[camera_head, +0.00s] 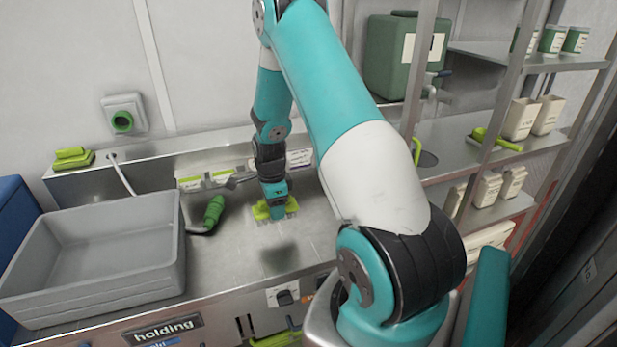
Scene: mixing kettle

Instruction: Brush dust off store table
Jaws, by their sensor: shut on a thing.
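The steel table (222,262) runs along the wall, with a grey bin on its left part. My gripper (272,205) reaches down to the table near its back middle. It is shut on a yellow-green brush (262,212), which appears to touch or nearly touch the table top. The jaws hide part of the brush. Pale marks show on the metal around the brush, but I cannot tell whether they are dust or bristles. A dark patch (279,256) lies in front of the brush; I cannot tell whether it is dust or shadow.
The grey bin (95,243) fills the table's left. A green-handled tool (213,214) lies between bin and brush. Labelled holders (205,180) line the back edge. A steel shelf rack (455,140) with a green canister (400,60) stands right. The table's front middle is clear.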

